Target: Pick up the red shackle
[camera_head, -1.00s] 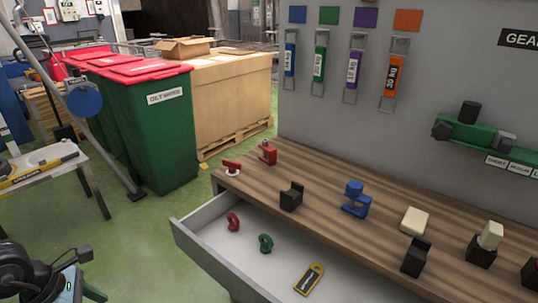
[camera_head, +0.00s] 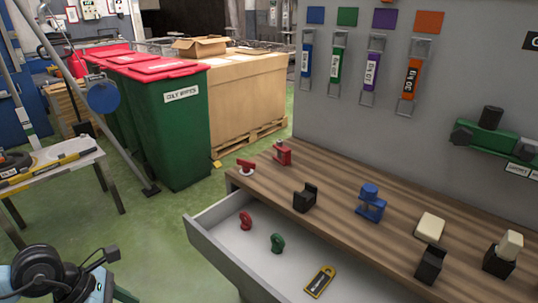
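A red ring-shaped piece (camera_head: 246,222), which looks like the red shackle, lies in the open grey drawer (camera_head: 222,259) under the wooden bench top. A similar green piece (camera_head: 277,243) lies to its right and nearer, apart from it. A yellow and black tag (camera_head: 320,281) lies further along the drawer.
On the bench top (camera_head: 330,180) stand a red clamp-like piece (camera_head: 282,153), another red piece (camera_head: 245,167), a black holder (camera_head: 304,198) and a blue piece (camera_head: 371,203). Green floor (camera_head: 150,235) lies open left of the drawer.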

